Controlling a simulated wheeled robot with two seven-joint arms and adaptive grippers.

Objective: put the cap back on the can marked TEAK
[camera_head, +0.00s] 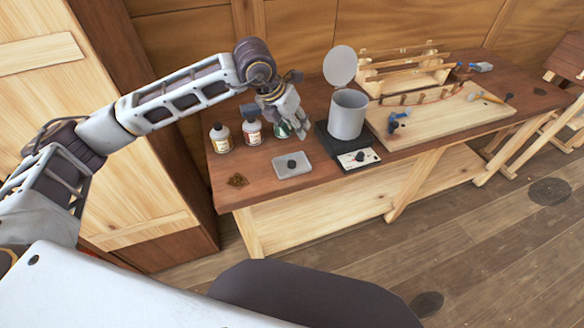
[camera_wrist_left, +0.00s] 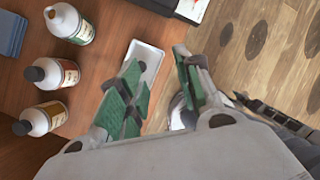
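Several small pale bottle-like cans stand at the table's left end. The left can (camera_head: 220,138) and the middle can (camera_head: 252,131) wear dark caps. A green-labelled can (camera_head: 282,131) is partly behind my left gripper (camera_head: 291,126); in the left wrist view this can (camera_wrist_left: 70,24) has an uncapped, pale neck. No label reads clearly as TEAK. A small dark cap (camera_head: 291,164) rests on a pale tray (camera_head: 281,172). My right gripper is out of view.
A grey pot (camera_head: 347,115) with a raised lid (camera_head: 340,66) stands on a dark base with a dial panel (camera_head: 357,159), right of the tray. A wooden board (camera_head: 440,118) with tools and a rack (camera_head: 402,72) lie further right. A brown patch (camera_head: 237,180) marks the left front corner.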

